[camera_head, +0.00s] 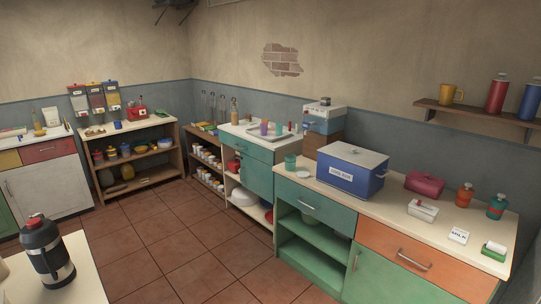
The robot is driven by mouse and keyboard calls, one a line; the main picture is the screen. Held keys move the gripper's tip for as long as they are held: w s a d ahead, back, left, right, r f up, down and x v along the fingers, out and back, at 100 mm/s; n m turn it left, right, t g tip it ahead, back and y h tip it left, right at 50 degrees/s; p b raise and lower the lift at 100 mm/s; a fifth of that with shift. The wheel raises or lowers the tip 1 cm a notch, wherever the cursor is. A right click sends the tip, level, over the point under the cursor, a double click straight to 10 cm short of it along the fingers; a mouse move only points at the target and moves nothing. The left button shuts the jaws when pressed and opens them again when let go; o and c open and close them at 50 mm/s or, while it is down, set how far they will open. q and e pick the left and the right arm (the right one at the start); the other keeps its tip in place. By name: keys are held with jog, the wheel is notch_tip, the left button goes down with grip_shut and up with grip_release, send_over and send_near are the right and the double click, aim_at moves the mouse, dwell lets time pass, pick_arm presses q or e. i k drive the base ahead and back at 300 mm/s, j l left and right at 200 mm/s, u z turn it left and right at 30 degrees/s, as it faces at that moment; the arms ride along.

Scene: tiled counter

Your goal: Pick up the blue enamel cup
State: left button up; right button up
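I cannot pick out a blue enamel cup with certainty. On the far counter by the sink tray stand a small purple cup (264,127) and a small bluish cup (279,128); they are too small to tell whether either is enamel. A green cup (290,162) stands at the left end of the near right counter. A yellow mug (446,94) sits on the wall shelf at the upper right. Neither of my grippers is in view.
The right counter (335,196) holds a large blue lidded box (351,172), a dark red box (425,184) and several bottles. A black flask (47,250) stands on a table at lower left. The tiled floor (185,245) between is clear. Open shelving (140,165) stands at the back.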

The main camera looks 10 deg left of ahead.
aim_at(117, 125)
jog(key=i+u, duration=0.1)
jog(key=i, duration=0.55)
jog(key=i+l+u, duration=0.1)
jog(key=i, duration=0.55)
jog(key=i+j+u, duration=0.1)
jog(key=i+u, duration=0.7)
jog(key=i+l+u, duration=0.15)
jog(key=i+u, duration=0.55)
jog(key=i, duration=1.55)
jog(key=i+z, duration=0.1)
jog(key=i, duration=0.7)
jog(key=i+j+z, duration=0.1)
jog(key=i, duration=0.75)
jog(key=i+j+z, duration=0.1)
jog(key=i, duration=0.7)
jog(key=i+z, duration=0.15)
jog(key=i, duration=1.05)
